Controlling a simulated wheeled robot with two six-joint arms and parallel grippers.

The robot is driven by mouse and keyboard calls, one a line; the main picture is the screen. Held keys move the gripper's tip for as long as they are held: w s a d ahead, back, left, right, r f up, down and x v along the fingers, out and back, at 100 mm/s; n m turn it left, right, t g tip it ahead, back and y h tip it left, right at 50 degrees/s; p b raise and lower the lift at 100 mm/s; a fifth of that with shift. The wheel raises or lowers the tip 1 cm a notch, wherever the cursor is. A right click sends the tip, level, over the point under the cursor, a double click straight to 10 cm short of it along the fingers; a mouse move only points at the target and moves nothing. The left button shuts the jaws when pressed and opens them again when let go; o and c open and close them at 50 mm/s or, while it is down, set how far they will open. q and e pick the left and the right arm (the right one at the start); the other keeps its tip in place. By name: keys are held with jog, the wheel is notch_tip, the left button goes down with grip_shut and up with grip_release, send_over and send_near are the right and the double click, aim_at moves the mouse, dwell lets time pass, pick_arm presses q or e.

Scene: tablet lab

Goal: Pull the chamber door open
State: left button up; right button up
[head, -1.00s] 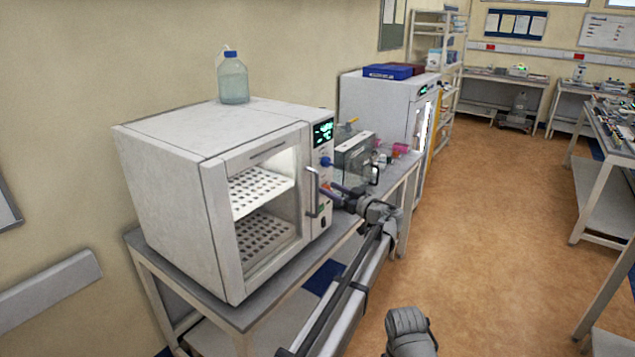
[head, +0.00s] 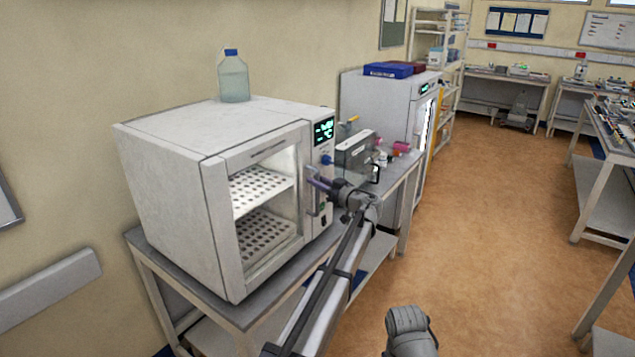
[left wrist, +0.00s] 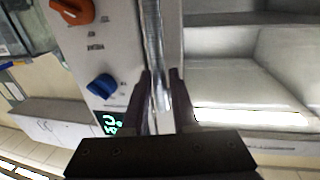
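The chamber is a white box with a glass-fronted door (head: 216,220); the door looks shut. Perforated shelves show through its glass. The vertical metal door handle (left wrist: 155,50) runs between the two dark fingers of my left gripper (left wrist: 162,95) in the left wrist view. The fingers straddle the handle, with narrow gaps beside it; firm contact is not visible. In the head view my left gripper (head: 316,183) is at the handle's upper part and hides some of it. My right gripper is not in view; only a grey part of my own body shows at the bottom.
A bottle with a blue cap (head: 233,78) stands on the chamber. The chamber rests on a grey bench (head: 240,314). Small equipment (head: 356,152) stands to its right, near a white cabinet (head: 375,97). The floor (head: 500,220) to the right is clear.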

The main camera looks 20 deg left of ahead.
pick_arm(q)
grip_shut()
dwell(1.0)
